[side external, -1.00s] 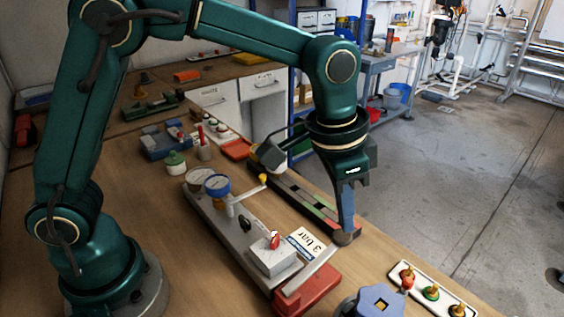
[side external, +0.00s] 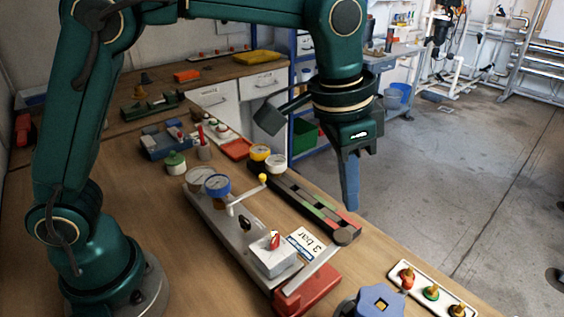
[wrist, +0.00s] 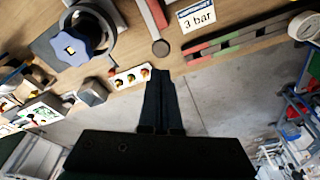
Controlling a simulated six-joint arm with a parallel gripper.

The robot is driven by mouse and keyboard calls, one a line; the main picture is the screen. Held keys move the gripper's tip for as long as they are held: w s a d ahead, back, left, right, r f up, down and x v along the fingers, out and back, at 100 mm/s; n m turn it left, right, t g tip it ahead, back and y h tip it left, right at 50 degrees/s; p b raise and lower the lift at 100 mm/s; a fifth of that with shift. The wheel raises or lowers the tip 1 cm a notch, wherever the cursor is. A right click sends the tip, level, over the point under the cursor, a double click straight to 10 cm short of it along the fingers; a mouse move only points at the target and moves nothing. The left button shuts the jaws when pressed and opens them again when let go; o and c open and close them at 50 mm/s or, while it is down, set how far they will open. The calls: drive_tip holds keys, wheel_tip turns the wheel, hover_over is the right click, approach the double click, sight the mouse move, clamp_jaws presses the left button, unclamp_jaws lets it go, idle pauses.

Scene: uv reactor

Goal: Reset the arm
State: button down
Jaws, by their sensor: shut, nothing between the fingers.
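My gripper (side external: 350,205) is shut and empty.
On the bench stand a grey gauge rig (side external: 222,225) with a red end block, a red-and-green strip (side external: 305,203), a "3 bar" card (side external: 306,242), a blue star-shaped knob (side external: 380,302) and a white tray (side external: 445,303) of coloured knobs. Open floor (side external: 440,190) lies right.

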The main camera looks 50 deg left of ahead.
drive_tip(key=shift+v, duration=0.85)
drive_tip(key=shift+w+d, duration=0.1)
drive_tip(key=shift+w, duration=0.05)
drive_tip(key=s+a+r+n+t, duration=0.3)
drive_tip(key=s+a+r, duration=0.3)
drive_tip(key=a, duration=0.3)
drive_tip(key=s+a+f+n+y, duration=0.1)
drive_tip(key=s+a+f+n, duration=0.2)
drive_tip(key=s+f, duration=0.5)
drive_tip(key=shift+s+a+t, duration=0.25)
drive_tip(key=shift+a+t, duration=0.05)
drive_tip(key=shift+a, duration=0.4)
